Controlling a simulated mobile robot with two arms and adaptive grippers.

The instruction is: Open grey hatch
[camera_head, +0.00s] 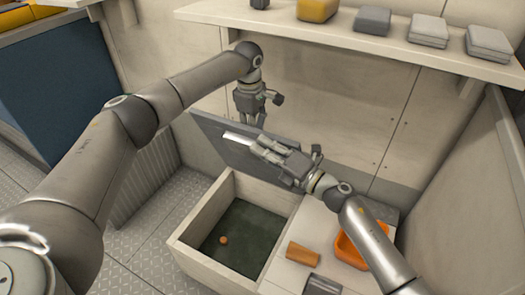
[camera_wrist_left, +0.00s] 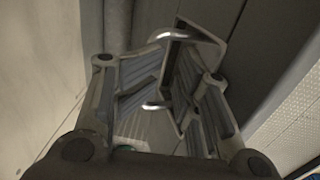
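The grey hatch (camera_head: 215,142) is a dark flat panel. It stands steeply raised at the back of an open pale box (camera_head: 190,245), whose opening is uncovered. My left gripper (camera_head: 262,116) points down just behind the panel's top edge; its fingers also show in the left wrist view (camera_wrist_left: 165,85), apart, with bright bracket-like metal edges between them. My right gripper (camera_head: 268,150) points left in front of the panel, overlapping it in view. A bright pale strip (camera_head: 238,138) extends from its fingertips across the panel; I cannot tell whether it is held. Contact with the panel is unclear.
A small orange-brown ball (camera_head: 223,240) lies in the box. Beside the opening are an orange-brown block (camera_head: 302,253), a dark grey item (camera_head: 322,285) and an orange tray (camera_head: 350,250). A shelf (camera_head: 350,35) with several boxes runs above. Ribbed metal floor (camera_head: 135,240) is clear at left.

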